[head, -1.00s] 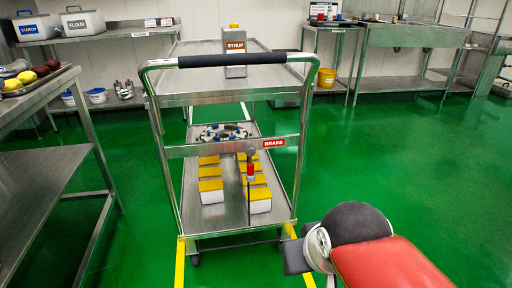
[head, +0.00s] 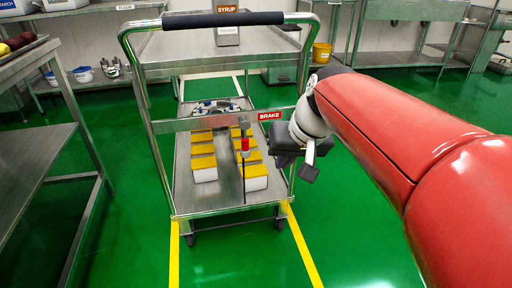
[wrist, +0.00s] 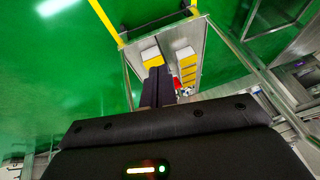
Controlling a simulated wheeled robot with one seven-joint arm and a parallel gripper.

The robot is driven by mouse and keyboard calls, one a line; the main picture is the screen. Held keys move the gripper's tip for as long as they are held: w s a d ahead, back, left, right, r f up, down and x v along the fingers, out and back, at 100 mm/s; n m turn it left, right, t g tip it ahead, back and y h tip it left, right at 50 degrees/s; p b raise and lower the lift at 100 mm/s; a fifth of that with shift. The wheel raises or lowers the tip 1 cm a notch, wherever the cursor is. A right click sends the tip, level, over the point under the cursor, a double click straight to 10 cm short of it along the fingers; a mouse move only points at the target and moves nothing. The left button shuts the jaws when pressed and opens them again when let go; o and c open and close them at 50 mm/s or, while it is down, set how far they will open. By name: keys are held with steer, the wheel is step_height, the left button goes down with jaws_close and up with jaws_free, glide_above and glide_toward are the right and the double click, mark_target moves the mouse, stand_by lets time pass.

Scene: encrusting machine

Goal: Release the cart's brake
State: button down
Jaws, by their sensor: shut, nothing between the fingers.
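The metal cart (head: 208,210) stands in front of me, with its dark push handle across the top. A red BRAKE label (head: 269,116) is on its crossbar. Left of and below the label is the brake lever, a thin upright rod with a red grip (head: 245,146) and a dark top. My gripper (head: 309,172) is shut and empty, to the right of the lever and apart from it, beside the cart's right post. In the wrist view the shut fingers (wrist: 156,88) point toward the cart, and the red grip (wrist: 178,84) shows partly just right of them.
The cart's lower shelf holds several yellow-lidded white boxes (head: 204,170) and a ring-shaped part (head: 217,106). A syrup container (head: 227,34) stands on top. A steel table (head: 35,150) is at the left. Green floor is clear on the right.

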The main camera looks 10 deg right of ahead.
mark_target(245, 138)
steer(key=w+d+f+y+b, duration=0.1)
steer(key=w+d+b, duration=0.1)
steer(key=w, duration=0.7)
steer(key=w+d+f+y+b, duration=0.1)
steer(key=w+d+f, duration=0.1)
steer(key=w+d, duration=0.3)
steer(key=w, duration=0.4)
steer(key=shift+d+t+y+b, duration=0.15)
steer(key=shift+t+y+b, duration=0.15)
steer(key=shift+y+b, duration=0.1)
steer(key=shift+f, duration=0.15)
steer(key=w+a+f+b, duration=0.1)
steer(key=w+a+f, duration=0.4)
steer(key=a+f, duration=0.2)
steer(key=shift+w+a+f, duration=0.15)
steer(key=shift+a+f, duration=0.25)
steer(key=shift+a, duration=0.05)
